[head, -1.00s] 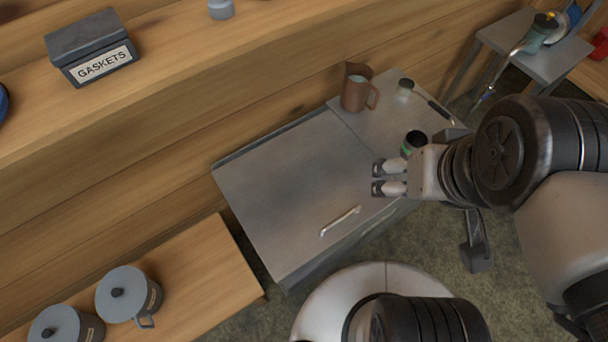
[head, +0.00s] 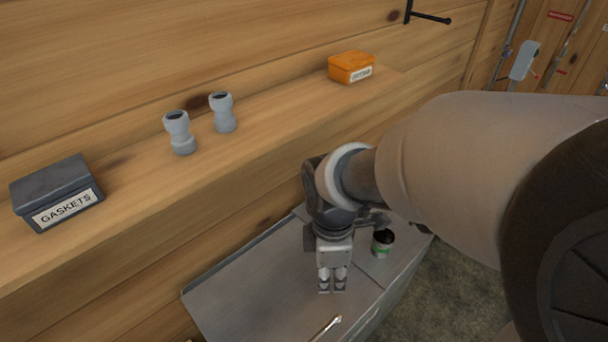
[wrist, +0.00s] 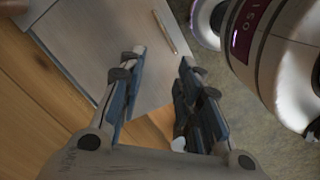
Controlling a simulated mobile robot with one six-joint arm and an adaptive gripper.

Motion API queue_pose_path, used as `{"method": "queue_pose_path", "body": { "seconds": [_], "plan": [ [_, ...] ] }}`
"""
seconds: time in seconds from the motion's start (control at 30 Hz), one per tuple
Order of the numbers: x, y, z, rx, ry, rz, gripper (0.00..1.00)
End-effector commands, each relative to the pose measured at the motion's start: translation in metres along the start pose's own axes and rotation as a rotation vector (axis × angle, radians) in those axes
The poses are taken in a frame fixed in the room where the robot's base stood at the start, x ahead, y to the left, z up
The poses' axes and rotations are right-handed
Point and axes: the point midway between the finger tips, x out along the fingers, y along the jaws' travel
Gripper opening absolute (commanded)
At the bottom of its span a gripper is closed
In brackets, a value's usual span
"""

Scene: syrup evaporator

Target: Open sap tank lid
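The sap tank lid (head: 245,293) is a flat grey metal panel, lying shut, with a pale bar handle (head: 326,327) near its front edge, partly cut off by the bottom of the head view. In the wrist view the lid (wrist: 105,35) is at the top, with the handle (wrist: 165,33) just beyond the fingers. My gripper (head: 332,289) points down above the lid, behind the handle and apart from it. In the wrist view my gripper (wrist: 160,62) is open, with nothing between its fingers.
A dark can with a green band (head: 382,243) stands on the fixed top right of the lid. The wall shelf behind holds a gaskets box (head: 57,193), two grey fittings (head: 180,133) and an orange box (head: 351,67). Open floor lies at front right.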

Motion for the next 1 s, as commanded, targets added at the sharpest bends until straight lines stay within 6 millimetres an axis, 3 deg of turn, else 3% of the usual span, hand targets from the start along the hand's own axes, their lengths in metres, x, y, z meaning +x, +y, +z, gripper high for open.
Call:
{"method": "queue_pose_path", "body": {
  "seconds": [0.1,0.33,0.67,1.0],
  "plan": [
    [0.040,0.006,-0.019,-0.313,-0.025,-0.088,0.31],
    [0.088,0.006,-0.038,-0.689,-0.029,-0.182,0.31],
    [0.124,0.001,-0.038,-0.755,-0.026,-0.199,0.31],
    [0.198,-0.012,-0.031,-0.753,-0.026,-0.199,0.31]
  ]
}}
